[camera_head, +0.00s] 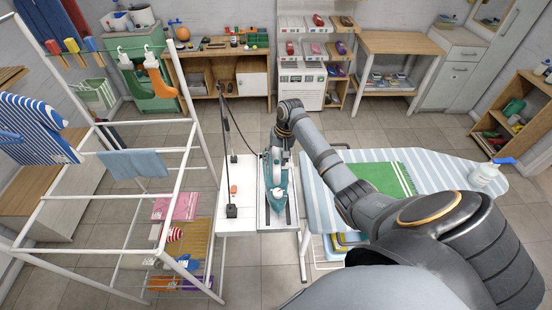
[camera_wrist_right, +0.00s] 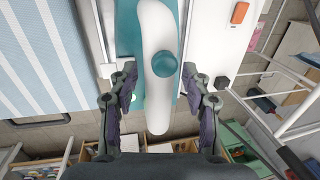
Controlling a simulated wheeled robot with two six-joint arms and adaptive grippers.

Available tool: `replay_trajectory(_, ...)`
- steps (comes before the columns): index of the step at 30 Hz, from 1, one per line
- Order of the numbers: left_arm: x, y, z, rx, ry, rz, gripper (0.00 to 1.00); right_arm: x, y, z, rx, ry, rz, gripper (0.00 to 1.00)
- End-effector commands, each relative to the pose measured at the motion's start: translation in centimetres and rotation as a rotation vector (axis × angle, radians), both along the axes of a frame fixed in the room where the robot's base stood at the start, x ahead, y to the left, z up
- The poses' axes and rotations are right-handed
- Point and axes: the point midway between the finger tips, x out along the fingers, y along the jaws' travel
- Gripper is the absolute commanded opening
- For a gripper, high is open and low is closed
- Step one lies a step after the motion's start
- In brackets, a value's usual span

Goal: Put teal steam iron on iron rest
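The teal steam iron (camera_head: 278,194) has a white handle and lies lengthwise over the iron rest (camera_head: 264,221), a pale plate with dark strips beside the ironing board. I cannot tell whether its whole sole touches the rest. In the right wrist view the iron's white handle (camera_wrist_right: 157,112) runs between the fingers, with a round teal knob on it. My right gripper (camera_wrist_right: 160,88) is open, one finger on each side of the handle, with gaps showing. In the head view the right gripper (camera_head: 276,143) is at the iron's far end, partly hidden. My left gripper is not in view.
A striped ironing board (camera_head: 432,168) with a folded green towel (camera_head: 383,178) stands right of the rest. A white table section (camera_head: 236,221) with a dark upright stand and an orange block is to the left. A white drying rack (camera_head: 112,215) stands further left.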

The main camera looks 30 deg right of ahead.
Motion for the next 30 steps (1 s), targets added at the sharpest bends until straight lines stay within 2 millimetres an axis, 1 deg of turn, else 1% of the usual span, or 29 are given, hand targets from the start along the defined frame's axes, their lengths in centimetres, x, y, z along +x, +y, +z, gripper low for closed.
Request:
replay_trajectory(5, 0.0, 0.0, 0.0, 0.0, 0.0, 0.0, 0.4, 0.0, 0.0, 0.2, -0.001, -0.001, 0.0, 0.48)
replay_trajectory(8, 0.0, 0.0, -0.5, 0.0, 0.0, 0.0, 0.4, 0.0, -0.3, 1.2, -0.003, -0.004, -0.001, 0.48)
replay_trajectory(11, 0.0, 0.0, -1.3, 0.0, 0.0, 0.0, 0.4, -0.2, -0.7, 3.2, -0.005, -0.005, 0.0, 0.48)
replay_trajectory(16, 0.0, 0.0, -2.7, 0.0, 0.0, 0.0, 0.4, -0.7, -1.4, 7.4, -0.005, -0.005, 0.0, 0.48)
replay_trajectory(19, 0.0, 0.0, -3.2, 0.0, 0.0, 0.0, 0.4, -0.8, -1.7, 9.5, -0.003, -0.005, 0.0, 0.48)
replay_trajectory(21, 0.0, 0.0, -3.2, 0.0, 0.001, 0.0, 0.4, -1.0, -1.9, 10.7, -0.001, -0.003, -0.002, 0.48)
replay_trajectory(25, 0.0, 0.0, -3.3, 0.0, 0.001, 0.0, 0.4, -1.1, -2.0, 11.9, 0.0, -0.002, 0.0, 0.48)
replay_trajectory(30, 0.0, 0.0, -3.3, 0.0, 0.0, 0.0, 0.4, -1.2, -2.1, 12.1, 0.0, 0.0, 0.0, 0.48)
